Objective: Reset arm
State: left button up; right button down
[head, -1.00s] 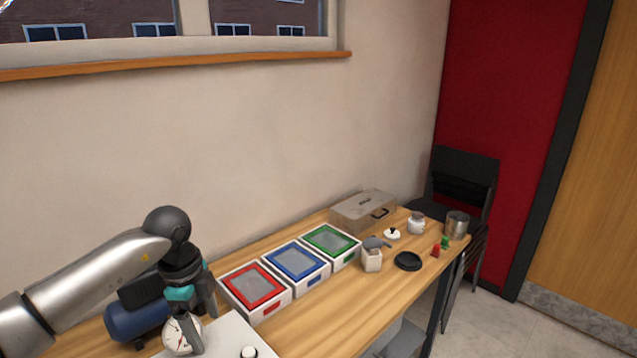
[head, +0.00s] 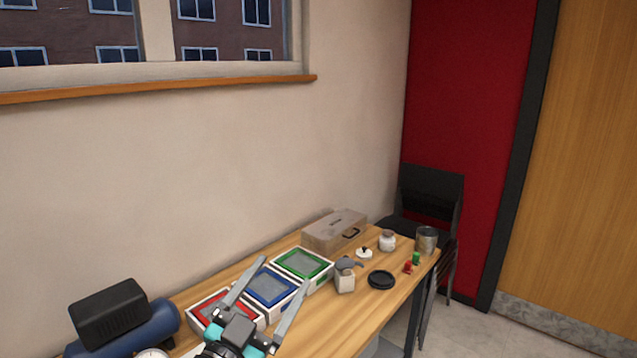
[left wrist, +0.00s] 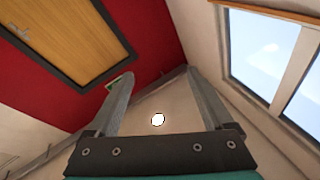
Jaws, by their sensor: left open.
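My left gripper (head: 262,311) is open and empty, raised with its fingers spread. In the head view it shows in front of the red-framed box (head: 204,307) and the blue-framed box (head: 270,287), hiding parts of both. In the left wrist view its two fingers (left wrist: 158,97) stand apart with nothing between them, against the far walls and ceiling. The rest of my left arm is mostly out of the head view. My right gripper is not in view.
A blue cylindrical machine (head: 135,335) with a black top stands at the left. A green-framed box (head: 302,264), a grey metal case (head: 333,231), a small grinder-like pot (head: 345,276), a black ring (head: 381,280) and a tin (head: 427,240) occupy the wooden table (head: 380,308). A black chair (head: 430,200) stands behind.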

pick_arm(q)
jog(key=s+a+f+n+g+y, duration=0.3)
jog(key=s+a+f+n+y, duration=0.15)
jog(key=f, duration=0.35)
jog(key=s+a+f+n+g+y, duration=0.3)
jog(key=a+f+n+y, duration=0.1)
jog(key=a+f+y, duration=0.25)
jog(key=s+f+m+g+h, duration=0.1)
jog(key=s+f+g, duration=0.2)
jog(key=s, duration=0.3)
jog(key=s+d+f+g, duration=0.1)
jog(key=s+f+g, duration=0.25)
jog(key=s, duration=0.35)
jog(key=s+f+m+g+h, duration=0.1)
jog(key=s+f+g, duration=0.25)
jog(key=s, duration=0.25)
notch_tip(320, 180, down, 29)
jog(key=s+b, duration=0.2)
jog(key=b, duration=0.6)
jog(key=s+a+f+g+b, duration=0.1)
jog(key=s+f+b, duration=0.2)
jog(key=s+f, duration=0.4)
jog(key=s+a+f+g+b, duration=0.1)
jog(key=s+f+b, duration=0.3)
jog(key=s+f, duration=0.4)
notch_tip(320, 180, down, 7)
jog(key=shift+a, duration=0.2)
